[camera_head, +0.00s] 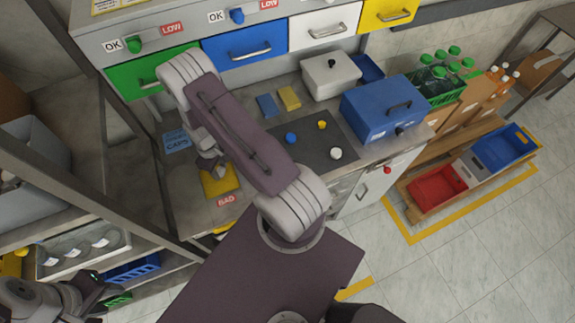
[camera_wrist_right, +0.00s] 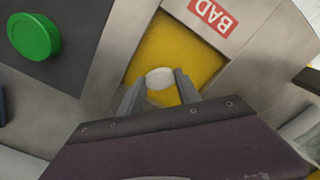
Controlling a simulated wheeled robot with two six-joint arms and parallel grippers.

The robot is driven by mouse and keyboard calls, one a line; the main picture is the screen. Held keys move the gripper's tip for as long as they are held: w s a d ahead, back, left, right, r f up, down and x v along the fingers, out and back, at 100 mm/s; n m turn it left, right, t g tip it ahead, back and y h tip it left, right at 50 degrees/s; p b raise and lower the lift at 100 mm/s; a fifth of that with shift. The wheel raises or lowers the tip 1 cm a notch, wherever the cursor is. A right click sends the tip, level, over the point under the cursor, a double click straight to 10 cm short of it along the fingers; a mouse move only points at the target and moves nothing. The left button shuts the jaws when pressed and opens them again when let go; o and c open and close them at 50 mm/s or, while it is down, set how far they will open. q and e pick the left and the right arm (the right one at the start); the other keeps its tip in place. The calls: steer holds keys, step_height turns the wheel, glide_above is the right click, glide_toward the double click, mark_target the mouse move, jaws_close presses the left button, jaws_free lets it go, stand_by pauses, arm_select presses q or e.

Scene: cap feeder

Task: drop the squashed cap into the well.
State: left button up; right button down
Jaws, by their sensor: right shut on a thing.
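My right gripper (camera_head: 212,168) is shut on a white cap (camera_wrist_right: 160,76), which shows between its two fingertips in the right wrist view. Whether the cap is squashed cannot be told. The yellow well (camera_wrist_right: 192,48), beside the red BAD label (camera_wrist_right: 212,14), lies beneath the held cap. In the head view the well (camera_head: 222,184) is partly hidden by my right gripper. My left gripper (camera_head: 92,292) is at the lower left, far from the well, and its finger opening is unclear.
A dark mat (camera_head: 312,150) holds blue (camera_head: 291,138), yellow (camera_head: 322,125) and white (camera_head: 336,154) caps. A green cap (camera_wrist_right: 34,36) shows in the wrist view. A blue box (camera_head: 385,112) and a white lidded box (camera_head: 330,75) stand behind. Coloured drawers (camera_head: 245,48) line the back.

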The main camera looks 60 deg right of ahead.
steer(key=c, duration=0.8)
jaws_free()
steer(key=shift+s, duration=0.1)
steer(key=shift+o, duration=0.2)
steer(key=shift+r, duration=0.35)
step_height(320, 180, up, 8)
steer(key=b, duration=0.1)
steer(key=shift+r+b, duration=0.25)
steer(key=shift+b, duration=0.15)
